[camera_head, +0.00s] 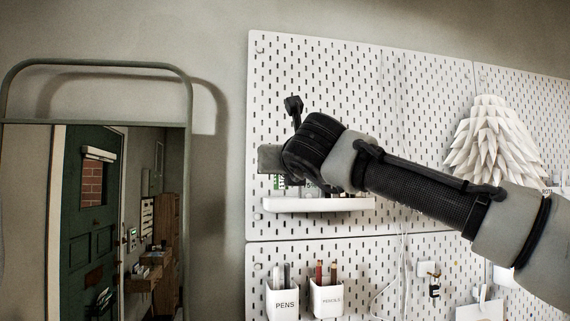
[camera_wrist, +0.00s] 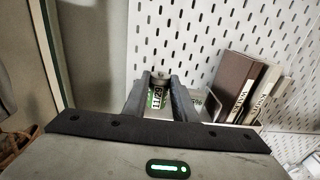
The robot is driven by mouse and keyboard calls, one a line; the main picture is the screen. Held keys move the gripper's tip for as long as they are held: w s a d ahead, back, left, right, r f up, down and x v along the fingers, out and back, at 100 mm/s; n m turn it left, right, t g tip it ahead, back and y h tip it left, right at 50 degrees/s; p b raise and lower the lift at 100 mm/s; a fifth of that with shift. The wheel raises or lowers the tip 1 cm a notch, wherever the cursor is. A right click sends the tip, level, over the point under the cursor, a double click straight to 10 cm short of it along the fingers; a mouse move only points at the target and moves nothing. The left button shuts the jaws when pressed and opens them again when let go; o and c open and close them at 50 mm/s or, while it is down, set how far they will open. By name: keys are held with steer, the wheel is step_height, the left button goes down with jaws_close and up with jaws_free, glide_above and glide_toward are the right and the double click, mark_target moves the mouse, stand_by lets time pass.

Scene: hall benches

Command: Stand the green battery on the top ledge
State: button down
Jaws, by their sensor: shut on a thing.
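The green battery (camera_wrist: 157,97) stands upright between the two fingers of my gripper (camera_wrist: 160,88) in the wrist view. It has a dull metal top and a white label with dark marks; its lower end is hidden. In the head view my gripper (camera_head: 273,163) is in front of the pegboard, above the left part of the white top ledge (camera_head: 318,204). A bit of green and white (camera_head: 279,183) shows below the gripper there. I cannot tell whether the battery touches the ledge.
A brown book (camera_wrist: 234,82) and paler labelled books (camera_wrist: 262,95) stand on the ledge to the right. Cups of pens (camera_head: 283,303) and pencils (camera_head: 326,298) hang below. A white lamp (camera_head: 493,140) is at right, a mirror (camera_head: 120,220) at left.

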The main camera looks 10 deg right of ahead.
steer(key=shift+w+r+p, duration=0.15)
steer(key=shift+w+p, duration=1.25)
steer(key=shift+w, duration=1.65)
steer(key=shift+w+f, duration=0.25)
steer(key=shift+w, duration=0.05)
step_height(320, 180, down, 4)
steer(key=b, duration=0.4)
steer(key=shift+s, duration=0.1)
steer(key=c, duration=1.4)
jaws_free()
steer(key=shift+o, duration=0.2)
